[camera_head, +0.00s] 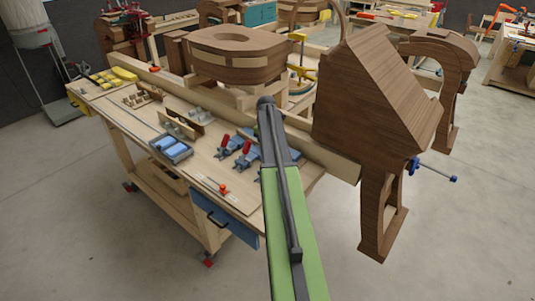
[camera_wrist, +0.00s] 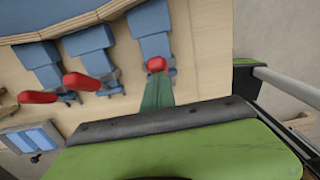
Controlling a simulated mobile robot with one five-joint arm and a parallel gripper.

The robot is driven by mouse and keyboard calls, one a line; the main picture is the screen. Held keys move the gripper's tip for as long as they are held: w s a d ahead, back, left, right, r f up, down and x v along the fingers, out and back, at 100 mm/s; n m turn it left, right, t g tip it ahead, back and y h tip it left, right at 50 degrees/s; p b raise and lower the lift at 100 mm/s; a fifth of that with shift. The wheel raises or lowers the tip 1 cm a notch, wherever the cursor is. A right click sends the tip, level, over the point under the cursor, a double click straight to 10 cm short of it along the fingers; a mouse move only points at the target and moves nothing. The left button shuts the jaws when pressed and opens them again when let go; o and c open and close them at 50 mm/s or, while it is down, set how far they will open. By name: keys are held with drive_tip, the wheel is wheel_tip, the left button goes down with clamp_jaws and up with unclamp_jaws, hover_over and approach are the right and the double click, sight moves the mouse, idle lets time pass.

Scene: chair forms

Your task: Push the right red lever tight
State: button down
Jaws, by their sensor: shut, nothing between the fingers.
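Three toggle clamps with red levers stand in a row in the wrist view. The right red lever (camera_wrist: 156,64) shows its red end almost end-on, just beyond my gripper (camera_wrist: 157,86). My dark green fingers are shut and empty; I cannot tell whether they touch this lever. The middle red lever (camera_wrist: 88,81) and the left red lever (camera_wrist: 37,97) slant out toward the left. In the head view, two red levers (camera_head: 223,139) (camera_head: 246,147) show left of my arm, which hides the right clamp and my gripper.
The clamps stand on a wooden workbench (camera_head: 205,165). Blue blocks (camera_wrist: 92,40) lie behind them. A tray of blue pieces (camera_head: 172,149) is to their left. A large brown wooden form (camera_head: 375,95) stands right of my arm.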

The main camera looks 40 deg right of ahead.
wheel_tip(320, 180, up, 12)
drive_tip(key=p, duration=1.1)
drive_tip(key=w+a+f+n+b, duration=0.1)
drive_tip(key=w+a+f+b, duration=0.1)
drive_tip(key=a+f+b, duration=0.45)
drive_tip(key=w+a+f+n+b, duration=0.1)
drive_tip(key=w+a+f+b, duration=0.15)
drive_tip(key=a, duration=0.65)
drive_tip(key=w+a+f+n+b, duration=0.1)
drive_tip(key=w+a+f+b, duration=0.1)
drive_tip(key=a+f+b, duration=0.5)
drive_tip(key=s+a+f+m+b, duration=0.2)
drive_tip(key=s+a+f+b, duration=0.2)
drive_tip(key=a, duration=0.6)
drive_tip(key=s+a+f+m+b, duration=0.2)
drive_tip(key=s+a+f+b, duration=0.15)
drive_tip(key=a, duration=0.65)
drive_tip(key=s+a+m, duration=0.2)
drive_tip(key=s+m, duration=0.2)
drive_tip(key=m, duration=0.5)
drive_tip(key=s+a+f+m+b, duration=0.1)
drive_tip(key=s+a+m, duration=0.2)
drive_tip(key=m, duration=0.6)
drive_tip(key=shift+s+a+f+m, duration=0.2)
drive_tip(key=shift+s+f+m, duration=0.15)
drive_tip(key=shift+s, duration=0.6)
